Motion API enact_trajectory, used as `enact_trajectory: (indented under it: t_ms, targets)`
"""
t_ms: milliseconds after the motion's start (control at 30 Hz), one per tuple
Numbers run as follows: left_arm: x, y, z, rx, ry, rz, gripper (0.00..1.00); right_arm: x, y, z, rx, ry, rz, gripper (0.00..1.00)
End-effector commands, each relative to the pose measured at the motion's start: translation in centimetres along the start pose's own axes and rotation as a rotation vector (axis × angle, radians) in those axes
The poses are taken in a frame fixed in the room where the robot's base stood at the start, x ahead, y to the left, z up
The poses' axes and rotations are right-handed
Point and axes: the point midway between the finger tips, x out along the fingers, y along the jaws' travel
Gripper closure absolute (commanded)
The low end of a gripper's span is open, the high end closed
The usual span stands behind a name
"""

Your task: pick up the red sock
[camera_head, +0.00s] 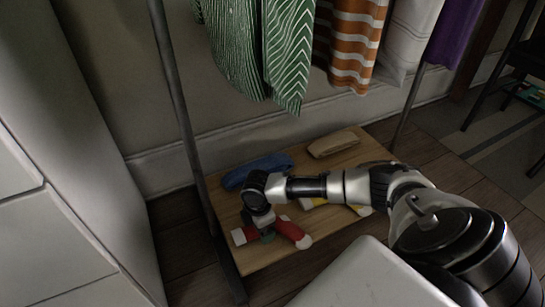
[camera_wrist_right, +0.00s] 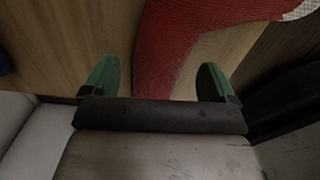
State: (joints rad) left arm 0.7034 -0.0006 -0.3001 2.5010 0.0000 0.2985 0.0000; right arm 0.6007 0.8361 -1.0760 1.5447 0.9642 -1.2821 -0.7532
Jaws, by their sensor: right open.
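The red sock (camera_head: 291,233) lies on the low wooden shelf (camera_head: 232,208), near its front left. It has pale ends, and its middle is partly hidden by my right gripper (camera_head: 266,234). In the right wrist view the red sock (camera_wrist_right: 180,45) fills the top middle, and its lower part reaches down between the green fingertips of my right gripper (camera_wrist_right: 156,82). The fingers stand apart, one on each side of that part. I cannot tell whether they touch it. My left gripper is in neither view.
A blue folded item (camera_head: 255,169) and a beige one (camera_head: 333,144) lie farther back on the shelf. A yellow and white item (camera_head: 357,209) is partly behind my right arm. Clothes, including a green striped garment (camera_head: 288,55), hang above. A rack post (camera_head: 181,110) stands left.

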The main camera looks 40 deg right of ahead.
Motion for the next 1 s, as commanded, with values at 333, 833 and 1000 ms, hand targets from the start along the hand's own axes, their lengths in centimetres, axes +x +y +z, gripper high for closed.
enact_trajectory:
  t_ms: [333,833,1000]
  targets:
    - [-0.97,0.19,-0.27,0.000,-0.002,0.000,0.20,1.13,0.00,-0.02,0.000,0.000,0.000,0.12]
    - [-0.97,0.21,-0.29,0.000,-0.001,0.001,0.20,1.15,-0.02,-0.02,0.000,0.000,0.000,0.65]
    - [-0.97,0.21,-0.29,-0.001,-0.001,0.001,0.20,1.15,-0.02,-0.02,0.000,0.000,0.000,0.67]
